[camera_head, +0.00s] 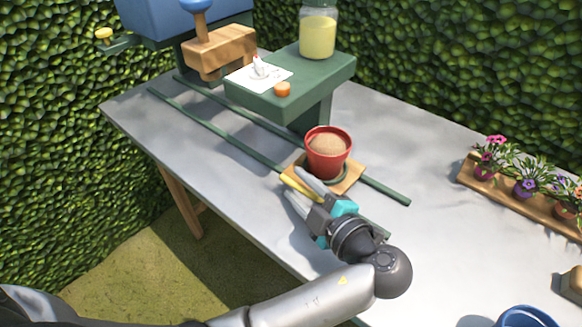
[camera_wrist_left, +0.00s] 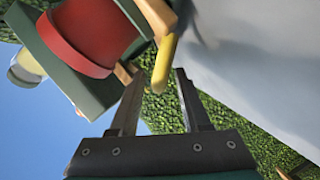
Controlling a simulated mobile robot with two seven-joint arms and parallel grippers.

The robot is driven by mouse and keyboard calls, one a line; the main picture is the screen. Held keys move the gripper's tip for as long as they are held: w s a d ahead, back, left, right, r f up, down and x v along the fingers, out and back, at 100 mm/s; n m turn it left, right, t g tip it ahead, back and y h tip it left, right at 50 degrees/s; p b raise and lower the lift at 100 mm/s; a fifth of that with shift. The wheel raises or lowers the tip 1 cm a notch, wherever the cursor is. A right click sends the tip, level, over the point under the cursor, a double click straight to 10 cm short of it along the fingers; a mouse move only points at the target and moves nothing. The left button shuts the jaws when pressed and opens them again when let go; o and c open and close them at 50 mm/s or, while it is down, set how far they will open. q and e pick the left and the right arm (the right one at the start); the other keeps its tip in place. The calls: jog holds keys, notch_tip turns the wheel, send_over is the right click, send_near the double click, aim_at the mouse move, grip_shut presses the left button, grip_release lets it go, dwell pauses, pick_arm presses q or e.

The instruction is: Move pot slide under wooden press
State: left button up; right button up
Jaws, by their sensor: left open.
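A red pot (camera_head: 322,160) filled with brown soil stands upright on the wooden pot slide (camera_head: 348,181), which sits across two green rails. The slide has a yellow handle (camera_head: 300,187), also seen in the left wrist view (camera_wrist_left: 163,65). My left gripper (camera_head: 297,182) is open at the handle, with one finger on either side of it. In the left wrist view the handle's end lies close to the gap between the fingertips; I cannot tell whether they touch. The wooden press (camera_head: 222,50) is at the rails' far left end. My right gripper is not in view.
A green stand (camera_head: 290,103) beside the rails holds a jar (camera_head: 318,34), a paper (camera_head: 250,80) and an orange cap (camera_head: 283,89). A wooden tray (camera_head: 470,182) of potted flowers is at right. The rails look clear between slide and press.

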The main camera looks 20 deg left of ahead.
pick_arm(q)
jog(key=shift+w+a+f, duration=0.1)
jog(key=shift+w+a, duration=0.05)
jog(key=shift+a, duration=0.1)
grip_shut()
dwell(0.3)
dwell(1.0)
